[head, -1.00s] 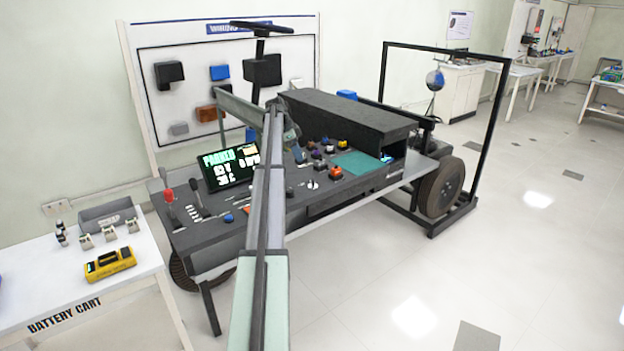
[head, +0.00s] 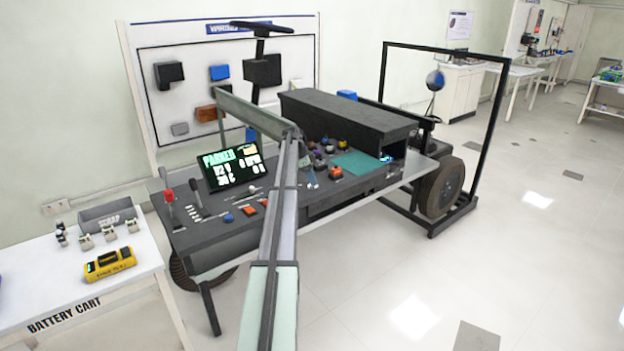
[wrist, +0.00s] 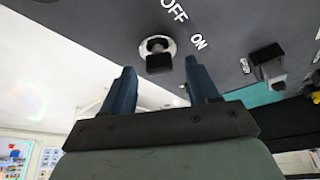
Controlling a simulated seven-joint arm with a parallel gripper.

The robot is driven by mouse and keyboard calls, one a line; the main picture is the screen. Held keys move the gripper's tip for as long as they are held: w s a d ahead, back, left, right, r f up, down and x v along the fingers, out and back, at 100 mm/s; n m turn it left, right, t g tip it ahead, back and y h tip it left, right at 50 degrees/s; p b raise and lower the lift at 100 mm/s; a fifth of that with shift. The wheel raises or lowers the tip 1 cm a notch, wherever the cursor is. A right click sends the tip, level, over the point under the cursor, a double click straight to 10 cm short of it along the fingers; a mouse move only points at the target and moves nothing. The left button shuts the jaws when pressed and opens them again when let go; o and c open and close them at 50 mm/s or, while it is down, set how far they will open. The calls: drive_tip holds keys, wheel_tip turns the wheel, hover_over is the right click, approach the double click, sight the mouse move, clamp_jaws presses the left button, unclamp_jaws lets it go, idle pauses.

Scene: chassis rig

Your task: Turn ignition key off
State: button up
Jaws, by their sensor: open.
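The ignition key (wrist: 157,52) is a dark knob in a silver ring on the dark dash panel, with white OFF and ON lettering beside it in the wrist view. My gripper (wrist: 160,65) is open, its two blue fingers spread to the left and right of the key with the tips near its lower end. A gap shows on each side, and I see no contact. Depth between tips and key is hard to judge. In the head view my arm runs over the dash panel (head: 215,236), and I cannot make out the fingers there.
A lit display (head: 232,167) stands on the panel, with a red-topped lever (head: 168,196) to its left. Several coloured knobs and an orange switch (head: 335,172) lie to the right. A black box housing (head: 345,122) rises behind. A battery cart (head: 50,290) stands at the left.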

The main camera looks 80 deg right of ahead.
drive_tip(key=shift+s+f, duration=0.2)
drive_tip(key=shift+f, duration=0.3)
drive_tip(key=shift+c, duration=0.3)
drive_tip(key=c, duration=1)
drive_tip(key=shift+n, duration=0.4)
drive_tip(key=shift+a+n+h, duration=0.1)
drive_tip(key=shift+n+h, duration=0.4)
drive_tip(key=shift+n, duration=0.5)
drive_tip(key=n+t+h, duration=0.1)
drive_tip(key=n, duration=0.2)
drive_tip(key=shift+s+n, duration=0.15)
drive_tip(key=shift+n, duration=0.15)
drive_tip(key=n+t, duration=0.1)
drive_tip(key=n, duration=0.1)
drive_tip(key=n+t+h, duration=0.1)
drive_tip(key=n, duration=0.2)
drive_tip(key=shift+n, duration=0.4)
